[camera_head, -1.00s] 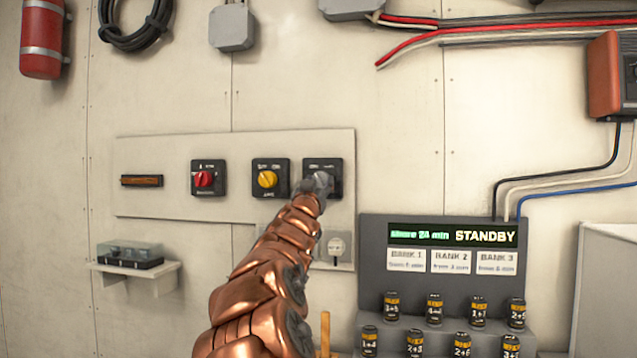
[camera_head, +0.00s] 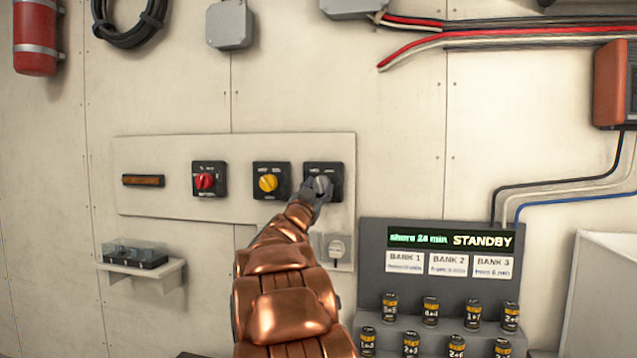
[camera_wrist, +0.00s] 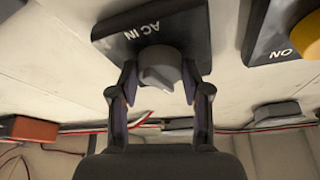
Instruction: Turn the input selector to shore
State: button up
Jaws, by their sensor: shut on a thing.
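The input selector is a black square plate with a grey knob (camera_head: 321,184), the rightmost switch on the pale wall panel (camera_head: 160,205). In the wrist view its plate (camera_wrist: 185,28) reads "AC IN", turned upside down, and the grey knob (camera_wrist: 158,66) sits between my fingers. My gripper (camera_head: 316,188) reaches it from below and is shut on the knob, one finger on each side; it also shows in the wrist view (camera_wrist: 159,76). My gripper partly covers the knob in the head view, and its pointer setting cannot be read there.
A yellow-knob switch (camera_head: 268,184) is close on the left, a red-knob switch (camera_head: 205,182) farther left. A socket (camera_head: 337,249) is below. A grey console (camera_head: 375,285) at lower right shows "STANDBY" and holds several batteries. A small shelf (camera_head: 140,270) is at left.

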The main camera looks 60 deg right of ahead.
jog(key=m, duration=0.1)
jog(key=m+g+p, duration=0.1)
jog(key=m, duration=0.1)
jog(key=m+g+p, duration=0.1)
jog(key=m, duration=0.1)
jog(key=shift+w+a+r, duration=0.1)
jog(key=shift+w+r, duration=0.05)
jog(key=shift+r, duration=0.1)
jog(key=shift+f+m+g+y+p, duration=0.1)
jog(key=shift+m+g+y+p, duration=0.45)
jog(key=shift+m, duration=0.9)
jog(key=shift+m+g+y+p, duration=0.15)
jog(key=shift+m+g+p, duration=0.2)
jog(key=shift+m+g, duration=0.75)
jog(key=shift+m, duration=0.55)
jog(key=o, duration=1.2)
jog(key=shift+c, duration=0.2)
jog(key=shift+t, duration=0.35)
jog(key=a+f, duration=0.2)
jog(key=a, duration=0.9)
jog(key=shift+a, duration=0.35)
jog(key=shift+f, duration=0.1)
